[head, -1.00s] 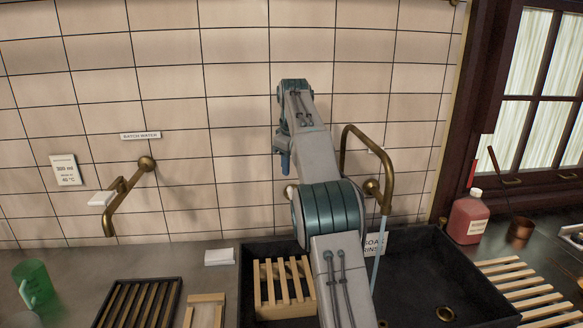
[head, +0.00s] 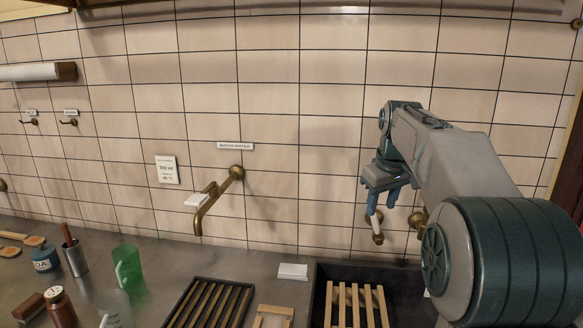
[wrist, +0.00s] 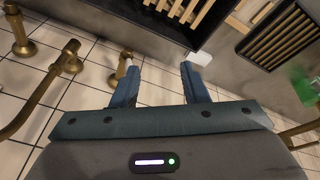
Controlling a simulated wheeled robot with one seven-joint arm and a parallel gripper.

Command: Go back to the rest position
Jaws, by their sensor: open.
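My gripper (head: 374,222) hangs from my raised arm in front of the tiled wall, above the back edge of the dark sink (head: 318,290). In the wrist view my gripper (wrist: 160,85) has its two blue fingers apart with nothing between them.
A wooden slatted rack (head: 355,305) is in the sink. A brass tap (head: 215,200) juts from the wall; brass fittings (head: 377,236) are close to my gripper.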

